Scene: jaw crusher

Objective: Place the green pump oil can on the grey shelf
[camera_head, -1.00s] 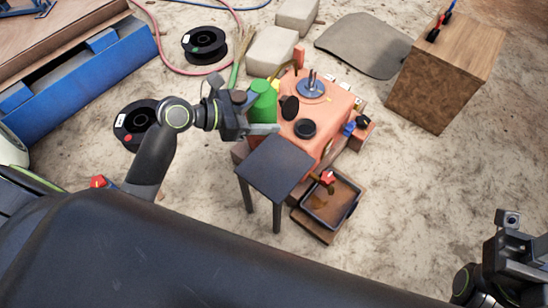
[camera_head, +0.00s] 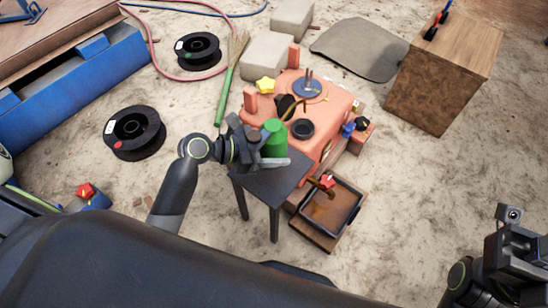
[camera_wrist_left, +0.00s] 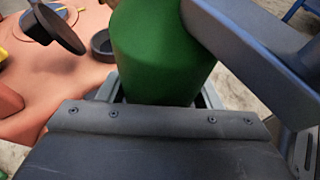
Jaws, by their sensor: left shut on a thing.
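The green pump oil can (camera_head: 274,137) is upright in my left gripper (camera_head: 268,152), which is shut on it. The can is in front of the orange machine, over the far part of the grey shelf (camera_head: 275,188), a small dark table on legs. I cannot tell whether the can's base touches the shelf top.
The orange machine (camera_head: 335,108) stands right behind the shelf, with a black round cap (camera_head: 302,129) and a yellow star knob (camera_head: 265,85) on top. A brown tray (camera_head: 350,205) lies right of the shelf. Black spools (camera_head: 134,132) and a wooden box (camera_head: 440,85) stand farther off.

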